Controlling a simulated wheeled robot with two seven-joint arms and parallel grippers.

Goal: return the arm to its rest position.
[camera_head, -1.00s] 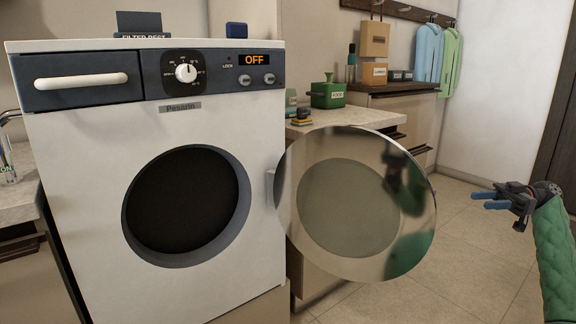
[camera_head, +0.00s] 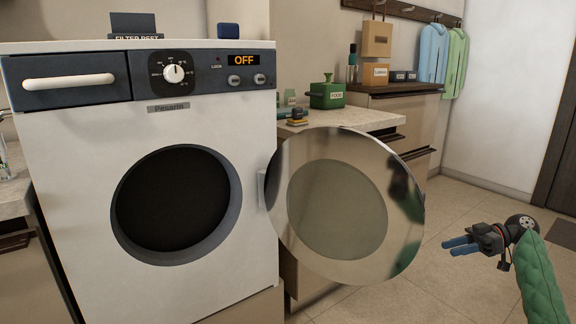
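My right gripper (camera_head: 460,246) is at the lower right, on a green padded arm. Its two blue fingers point left and are apart, with nothing between them. It hangs in free air to the right of the open washer door (camera_head: 335,210), with a clear gap to it. My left gripper is out of the frame.
The white washing machine (camera_head: 75,165) stands at the left with its round door swung open to the right and its display reading OFF. A counter (camera_head: 350,118) with a green box (camera_head: 327,95) is behind the door. Tiled floor (camera_head: 455,205) is clear at the right.

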